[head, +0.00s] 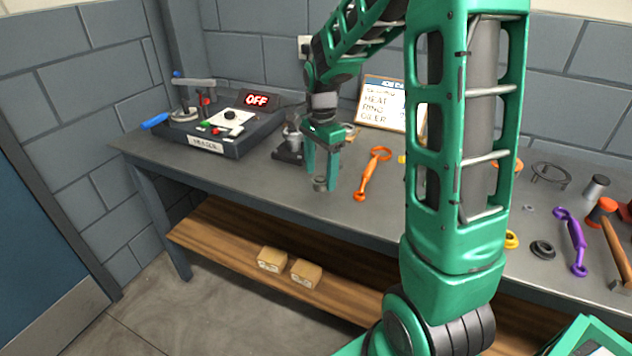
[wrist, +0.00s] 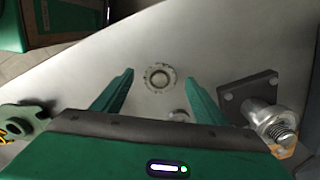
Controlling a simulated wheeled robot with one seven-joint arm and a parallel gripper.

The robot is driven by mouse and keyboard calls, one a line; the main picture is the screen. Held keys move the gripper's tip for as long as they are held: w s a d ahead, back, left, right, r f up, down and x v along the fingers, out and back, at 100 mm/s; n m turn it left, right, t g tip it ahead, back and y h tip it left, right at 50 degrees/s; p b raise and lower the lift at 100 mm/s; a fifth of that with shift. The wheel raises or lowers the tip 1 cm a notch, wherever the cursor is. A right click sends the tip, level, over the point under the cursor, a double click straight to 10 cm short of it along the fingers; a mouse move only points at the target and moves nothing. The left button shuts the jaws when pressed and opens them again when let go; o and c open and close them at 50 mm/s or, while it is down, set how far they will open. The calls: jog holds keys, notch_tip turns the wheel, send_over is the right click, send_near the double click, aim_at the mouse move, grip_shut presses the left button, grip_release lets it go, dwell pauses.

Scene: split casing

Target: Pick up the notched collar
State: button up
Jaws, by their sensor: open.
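A small grey ring-shaped part, which looks like the notched collar (head: 320,183), stands on the bench top under my gripper. In the wrist view the collar (wrist: 160,76) is seen from above with a round hole. Its notches are too small to make out clearly. My gripper (head: 321,180) points down and is open. In the wrist view its fingertips (wrist: 159,74) show on either side of the collar, with a gap on both sides. A smaller grey round part (wrist: 179,115) shows nearer the palm, partly hidden by it.
A grey fixture with a threaded post (head: 290,143) stands just left of my gripper. An orange wrench (head: 372,174) lies to its right. The heater unit (head: 225,128) with its OFF display is at the left. A dark ring (head: 542,250) and purple wrench (head: 573,240) lie far right.

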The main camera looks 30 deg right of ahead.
jog(key=shift+f, duration=0.15)
jog(key=c, duration=1.1)
